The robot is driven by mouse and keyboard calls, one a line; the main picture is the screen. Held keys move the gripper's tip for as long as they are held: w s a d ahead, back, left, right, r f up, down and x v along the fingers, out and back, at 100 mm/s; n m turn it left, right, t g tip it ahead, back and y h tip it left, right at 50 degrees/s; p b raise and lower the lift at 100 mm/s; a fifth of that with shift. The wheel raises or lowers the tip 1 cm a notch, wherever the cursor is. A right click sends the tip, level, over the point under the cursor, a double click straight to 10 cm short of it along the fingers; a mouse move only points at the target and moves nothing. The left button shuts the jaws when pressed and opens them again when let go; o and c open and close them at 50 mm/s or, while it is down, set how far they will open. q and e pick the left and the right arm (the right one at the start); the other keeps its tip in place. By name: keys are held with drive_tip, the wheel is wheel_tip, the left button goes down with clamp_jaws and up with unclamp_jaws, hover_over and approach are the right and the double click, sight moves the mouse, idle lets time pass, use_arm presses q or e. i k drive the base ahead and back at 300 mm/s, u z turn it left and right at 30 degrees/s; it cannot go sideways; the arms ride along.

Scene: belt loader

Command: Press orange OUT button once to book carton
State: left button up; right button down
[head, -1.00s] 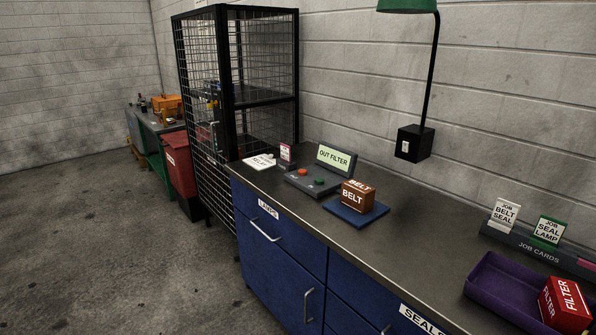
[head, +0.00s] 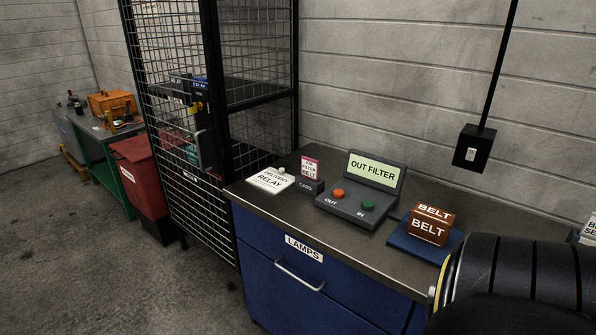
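The orange OUT button (head: 338,193) sits on the left of a dark grey console (head: 352,213) on the counter. A green IN button (head: 367,204) is to its right. The console's upright screen (head: 373,170) reads "OUT FILTER". A brown carton marked "BELT" (head: 431,223) sits on a blue pad (head: 411,243) to the right of the console. A dark arm part of mine fills the lower right of the head view. Neither of my grippers shows, and nothing touches the buttons.
A white "DELIVERY RELAY" card (head: 269,181) and a small pink-topped card holder (head: 310,172) stand left of the console. A black mesh cage (head: 222,110) stands behind the counter's left end. A red bin (head: 143,172) is further left. The floor in front is clear.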

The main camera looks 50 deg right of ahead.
sight(338, 192)
drive_tip(key=z, duration=0.35)
drive_tip(key=i, duration=1.75)
drive_tip(key=z, duration=1.9)
drive_tip(key=i, duration=0.85)
drive_tip(key=z, duration=0.85)
